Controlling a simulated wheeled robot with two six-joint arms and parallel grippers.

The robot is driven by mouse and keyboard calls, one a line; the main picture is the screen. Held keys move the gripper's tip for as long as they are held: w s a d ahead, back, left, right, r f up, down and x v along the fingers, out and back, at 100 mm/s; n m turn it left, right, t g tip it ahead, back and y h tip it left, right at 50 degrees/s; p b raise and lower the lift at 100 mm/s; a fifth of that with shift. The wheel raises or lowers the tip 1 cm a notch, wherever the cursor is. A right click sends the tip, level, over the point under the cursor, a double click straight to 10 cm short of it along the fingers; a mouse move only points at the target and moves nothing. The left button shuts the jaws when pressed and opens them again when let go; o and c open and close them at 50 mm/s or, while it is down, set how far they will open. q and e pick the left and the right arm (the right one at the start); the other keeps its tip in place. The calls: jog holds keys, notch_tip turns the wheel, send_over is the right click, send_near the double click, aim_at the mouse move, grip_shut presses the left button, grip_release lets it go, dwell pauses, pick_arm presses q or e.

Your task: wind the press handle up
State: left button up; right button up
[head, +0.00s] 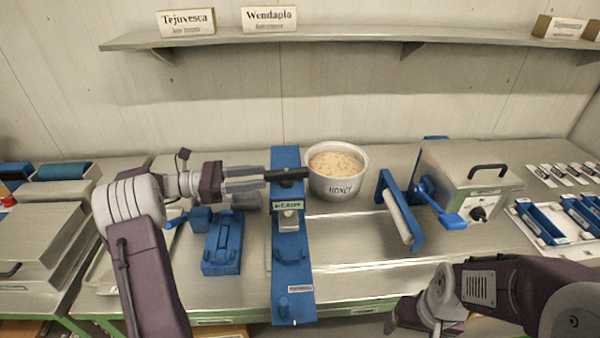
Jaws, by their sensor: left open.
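A tall blue press (292,245) stands in the middle of the bench, with a small sign reading "READY" (287,205) on its front. A black handle (288,174) lies across its upper part, roughly level. My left gripper (262,180) comes in from the left and is open. Its fingertips are at the handle's left end; I cannot tell whether they touch it or straddle it. My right gripper (425,322) is low at the right, near the bench's front edge and away from the press; its fingers are not clear.
A blue roller frame (400,210) and a metal box with a blue lever (470,180) stand further right. A blue fixture (222,245) sits left of the press. A shelf (340,34) runs above.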

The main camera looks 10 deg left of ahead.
aim_at(289, 178)
pick_arm(q)
jog(key=p+x, duration=0.1)
jog(key=x, duration=0.7)
jog(key=shift+w+d, duration=0.1)
jog(key=shift+d, duration=0.2)
jog(key=shift+c, duration=0.3)
grip_shut()
